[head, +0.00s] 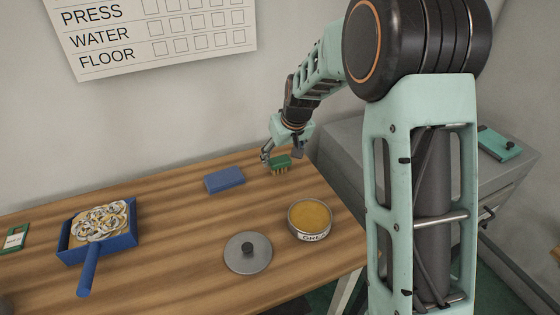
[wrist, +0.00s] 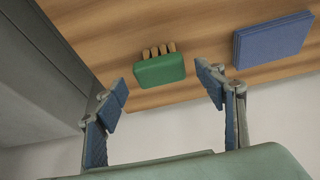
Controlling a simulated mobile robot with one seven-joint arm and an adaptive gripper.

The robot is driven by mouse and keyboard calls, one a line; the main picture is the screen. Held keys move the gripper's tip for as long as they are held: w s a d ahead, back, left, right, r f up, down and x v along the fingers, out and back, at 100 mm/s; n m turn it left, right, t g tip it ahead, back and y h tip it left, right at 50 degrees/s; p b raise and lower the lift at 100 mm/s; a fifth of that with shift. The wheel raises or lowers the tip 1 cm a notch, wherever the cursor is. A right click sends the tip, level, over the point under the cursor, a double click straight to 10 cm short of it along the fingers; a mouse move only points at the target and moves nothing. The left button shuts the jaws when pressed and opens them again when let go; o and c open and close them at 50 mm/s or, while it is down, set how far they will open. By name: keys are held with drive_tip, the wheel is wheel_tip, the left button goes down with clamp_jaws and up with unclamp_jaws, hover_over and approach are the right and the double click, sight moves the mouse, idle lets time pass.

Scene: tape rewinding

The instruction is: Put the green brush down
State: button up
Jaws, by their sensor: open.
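The green brush (head: 280,162) rests on the wooden table near its back right edge. In the wrist view the brush (wrist: 160,70) shows its green back, with several tan bristle tufts along one side. My gripper (head: 277,155) is at the brush in the head view. In the wrist view my gripper (wrist: 164,90) is open, its two blue-padded fingers wide apart. The brush lies beyond and between the fingertips, with visible gaps on both sides.
A blue block (head: 224,179) lies left of the brush. An open round tin (head: 310,219) and a grey lid (head: 247,253) stand nearer the front. A blue dustpan (head: 70,250) holding curled shavings is at left. Bare wood (head: 175,215) lies between.

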drive_tip(key=v, duration=0.8)
